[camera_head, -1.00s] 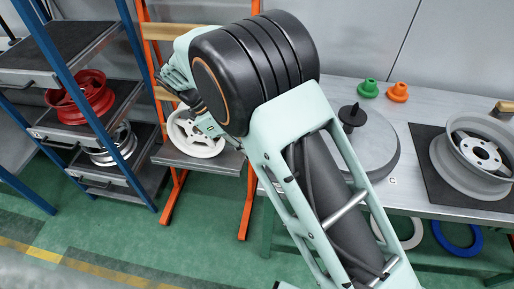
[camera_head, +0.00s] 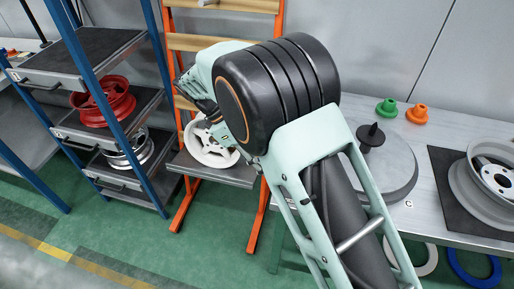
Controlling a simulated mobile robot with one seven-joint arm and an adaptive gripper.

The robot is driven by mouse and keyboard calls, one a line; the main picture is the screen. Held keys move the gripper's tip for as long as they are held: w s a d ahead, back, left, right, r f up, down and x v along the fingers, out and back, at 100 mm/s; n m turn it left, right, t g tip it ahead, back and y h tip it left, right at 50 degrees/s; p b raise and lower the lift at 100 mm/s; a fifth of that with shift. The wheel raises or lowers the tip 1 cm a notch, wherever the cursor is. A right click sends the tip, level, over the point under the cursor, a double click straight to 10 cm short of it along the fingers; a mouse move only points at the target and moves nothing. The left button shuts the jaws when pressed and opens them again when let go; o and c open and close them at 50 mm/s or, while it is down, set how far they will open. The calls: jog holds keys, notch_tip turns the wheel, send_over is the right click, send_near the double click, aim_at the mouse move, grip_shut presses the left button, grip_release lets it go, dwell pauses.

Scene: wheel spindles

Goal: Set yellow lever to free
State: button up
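I see no yellow lever in the view. My gripper (camera_head: 192,92) is a dark shape at the far end of my pale green arm, left of the big black joint. It is small and partly hidden by the wrist, so its fingers cannot be made out. It appears in front of the orange rack, above a white wheel (camera_head: 211,144); the distance between them cannot be told. My arm hides part of the workbench (camera_head: 345,100) and the rack behind it.
A blue-framed shelf (camera_head: 75,60) at left holds a red wheel (camera_head: 103,100) and a silver wheel (camera_head: 128,147). The bench carries a grey disc with a black cone (camera_head: 371,136), green (camera_head: 387,107) and orange (camera_head: 417,114) cones, and a grey wheel (camera_head: 487,180). Green floor (camera_head: 130,225) is clear.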

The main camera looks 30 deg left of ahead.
jog(key=v, duration=1.1)
jog(key=shift+a, duration=0.1)
